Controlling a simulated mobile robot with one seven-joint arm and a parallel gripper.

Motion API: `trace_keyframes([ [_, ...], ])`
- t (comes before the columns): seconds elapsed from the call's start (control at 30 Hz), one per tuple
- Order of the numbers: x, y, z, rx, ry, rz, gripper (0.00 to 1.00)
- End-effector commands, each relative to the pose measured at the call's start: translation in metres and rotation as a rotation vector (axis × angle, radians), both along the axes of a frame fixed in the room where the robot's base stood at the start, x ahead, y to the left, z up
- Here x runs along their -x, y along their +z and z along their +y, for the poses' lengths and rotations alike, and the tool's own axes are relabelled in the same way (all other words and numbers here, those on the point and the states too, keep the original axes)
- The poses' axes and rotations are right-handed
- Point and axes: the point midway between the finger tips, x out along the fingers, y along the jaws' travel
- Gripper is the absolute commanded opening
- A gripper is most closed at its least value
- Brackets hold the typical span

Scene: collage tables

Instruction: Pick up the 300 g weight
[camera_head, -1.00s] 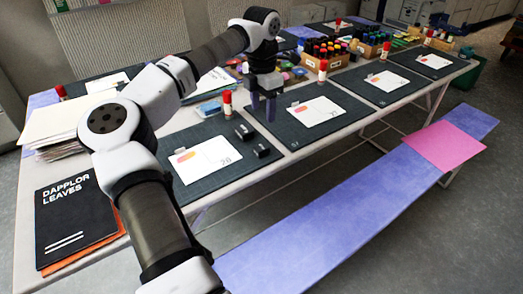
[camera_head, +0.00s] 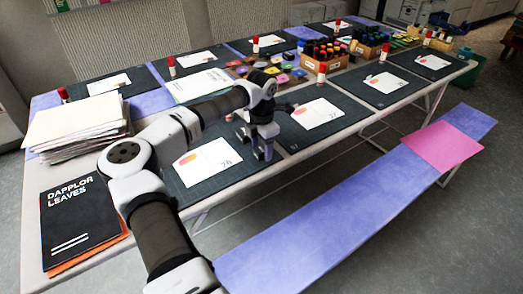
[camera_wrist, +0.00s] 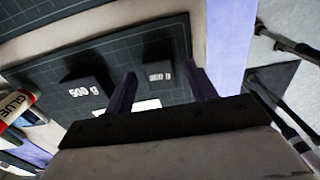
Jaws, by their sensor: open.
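The 300 g weight (camera_wrist: 159,74) is a small dark block with a blurred white label in the wrist view, on a dark gridded mat (camera_wrist: 135,48). A larger dark block marked 500 g (camera_wrist: 86,88) stands to its left. My gripper (camera_wrist: 160,80) is open and empty, its two purple fingers apart, with the smaller block seen between and just beyond the fingertips. In the head view my gripper (camera_head: 263,150) is low over the near edge of the front mat, right of the white card (camera_head: 208,163). There it largely hides the weights.
A glue stick (camera_wrist: 14,106) lies at the left of the wrist view. A paper stack (camera_head: 78,125) and black booklet (camera_head: 78,215) are at the table's left end. Marker boxes (camera_head: 322,53) stand farther back. A purple bench (camera_head: 350,215) runs along the front.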

Motion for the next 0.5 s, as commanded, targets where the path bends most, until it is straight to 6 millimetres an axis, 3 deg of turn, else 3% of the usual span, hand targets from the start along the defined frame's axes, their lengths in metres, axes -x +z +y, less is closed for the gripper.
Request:
trace_keyframes([
  [0.27,0.0000,-0.0050,-0.0001,0.001,0.000,-0.001,0.56],
  [0.5,0.0000,-0.0047,-0.0001,0.001,0.000,-0.001,0.26],
])
